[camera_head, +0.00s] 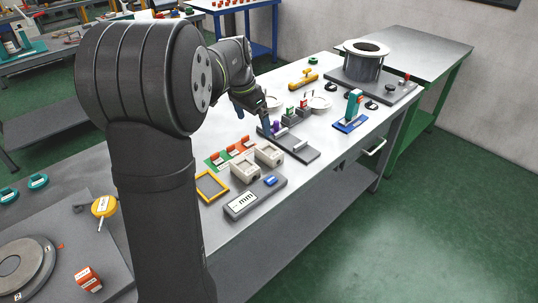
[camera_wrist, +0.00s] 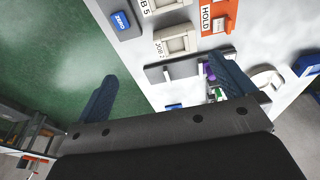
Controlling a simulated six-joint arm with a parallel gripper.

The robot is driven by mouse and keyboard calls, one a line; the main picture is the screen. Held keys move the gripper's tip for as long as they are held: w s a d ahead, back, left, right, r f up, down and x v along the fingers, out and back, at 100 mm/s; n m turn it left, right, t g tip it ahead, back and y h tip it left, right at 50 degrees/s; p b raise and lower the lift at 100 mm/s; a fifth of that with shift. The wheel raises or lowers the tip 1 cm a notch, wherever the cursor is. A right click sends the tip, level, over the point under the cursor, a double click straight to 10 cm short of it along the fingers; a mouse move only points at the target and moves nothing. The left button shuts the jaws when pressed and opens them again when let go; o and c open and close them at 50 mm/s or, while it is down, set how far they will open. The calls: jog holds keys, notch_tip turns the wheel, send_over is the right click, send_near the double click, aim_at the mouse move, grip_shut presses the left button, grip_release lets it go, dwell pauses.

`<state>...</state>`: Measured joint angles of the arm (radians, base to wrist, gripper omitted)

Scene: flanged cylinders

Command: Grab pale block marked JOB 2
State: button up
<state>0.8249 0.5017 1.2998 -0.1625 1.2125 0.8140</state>
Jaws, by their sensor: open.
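The pale block marked JOB 2 (camera_wrist: 175,40) sits on the bench in the wrist view, its lettering on the side toward me. In the head view I take it to be the pale block (camera_head: 269,155) nearer the dark grey rail; its lettering is not readable there. My gripper (camera_head: 254,117) is open above the bench, apart from the block. In the wrist view my gripper (camera_wrist: 163,87) has its blue fingers wide apart with nothing between them touching; the block lies beyond the fingertips.
A second pale block (camera_head: 243,171) stands beside it. A grey rail base (camera_head: 300,152) with purple and green parts is close by. An orange HOLD card (camera_wrist: 215,18), a blue piece (camera_head: 270,181) and a yellow frame (camera_head: 212,187) surround the blocks.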

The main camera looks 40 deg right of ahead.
notch_tip(320, 180, down, 2)
jog(key=w+d+h, duration=0.2)
send_over(270, 151)
jog(key=a, duration=0.3)
notch_tip(270, 151, down, 10)
jog(key=shift+w+d+f, duration=0.1)
jog(key=shift+d+f, duration=0.05)
jog(key=shift+f, duration=0.05)
jog(key=shift+x, duration=3.1)
jog(key=c, duration=1)
jog(key=shift+c, duration=0.5)
jog(key=shift+r, duration=0.5)
jog(key=r, duration=0.2)
jog(key=s+r, duration=0.1)
jog(key=shift+r, duration=0.35)
jog(key=s+d+r, duration=0.1)
jog(key=s+r, duration=0.5)
jog(key=s, duration=0.4)
jog(key=shift+s+r, duration=0.2)
jog(key=shift+s, duration=0.2)
